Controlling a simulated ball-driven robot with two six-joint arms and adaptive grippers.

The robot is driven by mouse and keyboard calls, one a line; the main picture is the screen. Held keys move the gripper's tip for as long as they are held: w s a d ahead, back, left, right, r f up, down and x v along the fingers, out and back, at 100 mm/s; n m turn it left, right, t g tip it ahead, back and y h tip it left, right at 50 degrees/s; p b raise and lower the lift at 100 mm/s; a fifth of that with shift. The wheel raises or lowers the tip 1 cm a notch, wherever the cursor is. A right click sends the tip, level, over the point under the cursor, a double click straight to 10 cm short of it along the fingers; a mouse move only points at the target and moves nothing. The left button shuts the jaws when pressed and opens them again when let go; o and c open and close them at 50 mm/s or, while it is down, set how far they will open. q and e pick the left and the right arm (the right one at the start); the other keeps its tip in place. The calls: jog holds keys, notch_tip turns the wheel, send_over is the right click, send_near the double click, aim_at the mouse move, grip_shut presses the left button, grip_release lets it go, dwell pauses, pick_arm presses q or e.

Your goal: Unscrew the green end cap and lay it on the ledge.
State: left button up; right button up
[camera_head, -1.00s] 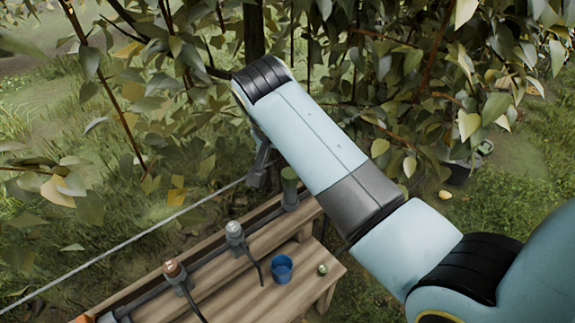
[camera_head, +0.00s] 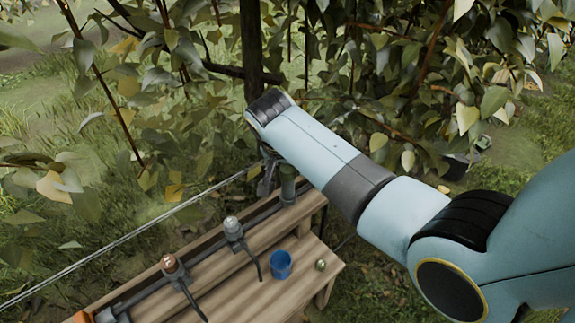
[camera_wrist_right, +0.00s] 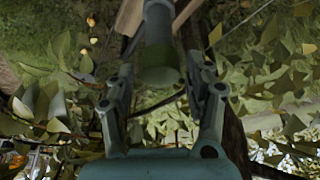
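The green end cap (camera_head: 288,184) sits at the far right end of the grey pipe, above the wooden bench. In the right wrist view, the cap (camera_wrist_right: 158,68) hangs down between the two fingers of my right gripper (camera_wrist_right: 162,88), with a gap on each side. The gripper is open and does not appear to touch the cap. In the head view, my right gripper (camera_head: 267,181) is just left of the cap, partly hidden by my arm. The wooden ledge (camera_head: 245,296) lies in front of the pipe. My left gripper is not in view.
A blue cup (camera_head: 280,265) and a small green round thing (camera_head: 320,265) stand on the ledge. Two valves with levers, one grey-topped (camera_head: 233,229) and one copper-topped (camera_head: 170,265), sit along the pipe. A wire runs behind it. Leafy branches surround my right arm.

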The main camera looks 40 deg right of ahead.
jog(key=c, duration=0.8)
jog(key=shift+r+n+t+y+p, duration=0.2)
jog(key=shift+n+t+y+p, duration=0.1)
jog(key=shift+n+p, duration=0.85)
jog(key=shift+c, duration=0.2)
jog(key=n+y+p, duration=0.1)
jog(key=n, duration=0.1)
jog(key=n+t+p, duration=0.1)
jog(key=n+p, duration=0.1)
jog(key=shift+n+y, duration=0.35)
jog(key=shift+y, duration=0.05)
jog(key=shift+d+n+y+p, duration=0.1)
jog(key=shift+n+y+p, duration=0.2)
jog(key=shift+n+p, duration=0.3)
jog(key=shift+n+y, duration=0.3)
jog(key=shift+n, duration=0.5)
jog(key=n+y, duration=0.1)
jog(key=n, duration=0.1)
jog(key=shift+f+n, duration=0.2)
jog(key=shift+n, duration=0.2)
jog(key=shift+n+y+b, duration=0.45)
jog(key=shift+n+y, duration=0.15)
jog(key=shift+n, duration=0.6)
jog(key=shift+a, duration=0.2)
